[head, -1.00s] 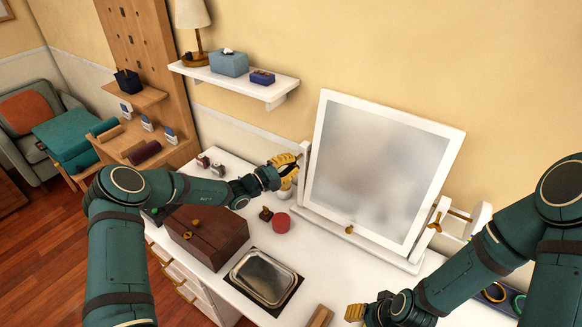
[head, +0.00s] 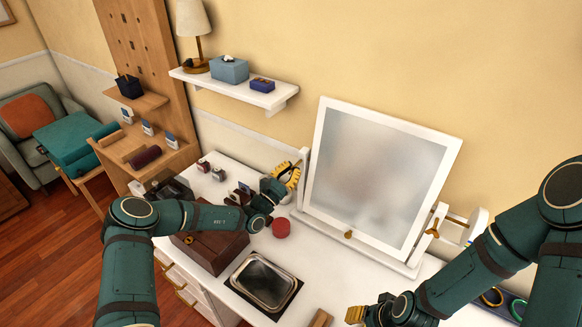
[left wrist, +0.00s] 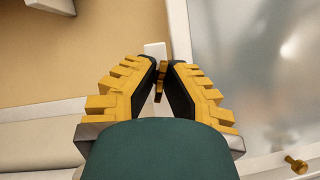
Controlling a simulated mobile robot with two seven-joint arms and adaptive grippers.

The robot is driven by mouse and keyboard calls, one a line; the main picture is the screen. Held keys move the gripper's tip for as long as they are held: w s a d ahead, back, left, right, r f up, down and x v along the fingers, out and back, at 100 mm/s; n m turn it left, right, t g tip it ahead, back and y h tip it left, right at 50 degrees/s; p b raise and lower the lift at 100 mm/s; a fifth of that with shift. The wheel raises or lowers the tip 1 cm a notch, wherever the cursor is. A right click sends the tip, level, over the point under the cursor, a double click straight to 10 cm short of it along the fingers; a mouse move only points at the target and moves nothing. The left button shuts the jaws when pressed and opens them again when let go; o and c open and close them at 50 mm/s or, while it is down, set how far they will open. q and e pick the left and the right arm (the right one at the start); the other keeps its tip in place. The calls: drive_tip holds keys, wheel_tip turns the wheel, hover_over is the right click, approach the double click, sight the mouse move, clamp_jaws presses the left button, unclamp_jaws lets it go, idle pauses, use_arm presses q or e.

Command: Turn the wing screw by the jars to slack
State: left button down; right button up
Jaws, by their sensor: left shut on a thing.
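The tilting mirror (head: 378,178) stands in a white frame on the white dresser. My left gripper (head: 295,168) is at the mirror's left post, and its yellow fingers hide the wing screw there in the head view. In the left wrist view its fingers (left wrist: 163,75) are closed on a small brass wing screw (left wrist: 159,88), which shows between the tips. Small jars (head: 204,166) stand on the dresser to the left of this post. Another brass wing screw (head: 432,229) is on the right post. My right gripper (head: 356,313) is low in front; its opening is unclear.
A red round box (head: 281,229), a brown wooden box (head: 222,258) and a metal tray (head: 264,279) are on the dresser near my left arm. A wall shelf (head: 245,93) with a lamp is above. Clear dresser top lies before the mirror.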

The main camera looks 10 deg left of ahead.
use_arm(q)
drive_tip(key=n+y+p, duration=0.1)
drive_tip(key=n, duration=0.1)
drive_tip(key=n+t+y, duration=0.1)
drive_tip(key=n, duration=0.1)
drive_tip(key=n+t+y+p, duration=0.1)
drive_tip(key=n, duration=0.2)
drive_tip(key=shift+d+r+p, duration=0.1)
drive_tip(key=shift+r+p, duration=0.2)
drive_tip(key=shift+r, duration=0.1)
drive_tip(key=n+y, duration=0.2)
drive_tip(key=n, duration=0.1)
drive_tip(key=shift+p, duration=0.35)
drive_tip(key=shift+w+n+y, duration=0.1)
drive_tip(key=shift+n+y, duration=0.7)
drive_tip(key=shift+n, duration=0.9)
drive_tip(key=c, duration=1.1)
unclamp_jaws()
drive_tip(key=shift+c, duration=0.2)
drive_tip(key=shift+f, duration=0.2)
